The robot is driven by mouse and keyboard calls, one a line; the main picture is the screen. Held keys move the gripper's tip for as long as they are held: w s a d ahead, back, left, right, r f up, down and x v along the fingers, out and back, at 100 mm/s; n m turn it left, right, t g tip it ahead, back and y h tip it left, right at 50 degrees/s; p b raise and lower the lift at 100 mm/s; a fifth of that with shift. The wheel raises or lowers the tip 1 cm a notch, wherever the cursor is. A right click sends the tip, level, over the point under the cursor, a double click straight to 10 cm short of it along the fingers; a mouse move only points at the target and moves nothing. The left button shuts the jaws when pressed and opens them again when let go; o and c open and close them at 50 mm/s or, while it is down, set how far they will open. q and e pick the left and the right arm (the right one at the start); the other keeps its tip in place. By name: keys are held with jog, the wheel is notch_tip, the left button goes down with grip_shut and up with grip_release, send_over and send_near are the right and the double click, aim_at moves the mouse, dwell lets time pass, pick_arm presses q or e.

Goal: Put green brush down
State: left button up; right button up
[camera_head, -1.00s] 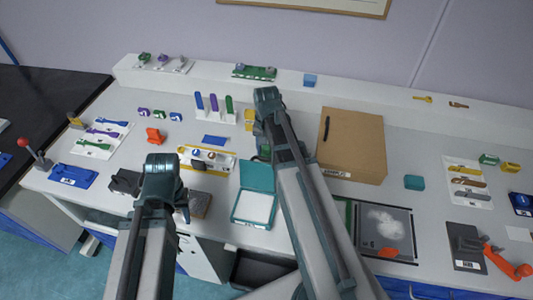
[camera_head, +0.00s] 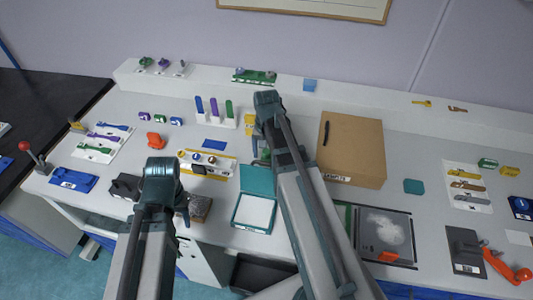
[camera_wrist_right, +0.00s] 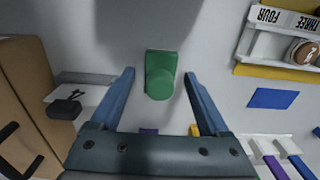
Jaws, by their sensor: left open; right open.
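My right gripper (camera_wrist_right: 159,72) is open, with one blue finger on each side of the green piece and a visible gap to both. In the head view my right arm hides most of this spot; only a bit of green shows beside it. My left gripper (camera_head: 180,205) shows only in part below its wrist, near a small brown-grey block, and holds nothing I can see.
A holder with blue, purple and green upright sticks (camera_head: 214,107) stands behind. A brown box (camera_head: 355,147) is right of my right arm. A yellow-based rack (camera_head: 208,163) and a blue mat (camera_head: 213,145) lie to the left. An open teal case (camera_head: 254,211) is in front.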

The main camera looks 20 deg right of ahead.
aim_at(266, 151)
pick_arm(q)
notch_tip(266, 151, up, 12)
jog(key=p, duration=1.1)
jog(key=shift+f, duration=0.15)
pick_arm(e)
notch_tip(266, 151, up, 12)
jog(key=shift+f, duration=0.15)
pick_arm(q)
jog(key=shift+a, duration=0.1)
pick_arm(e)
jog(key=shift+a, duration=0.15)
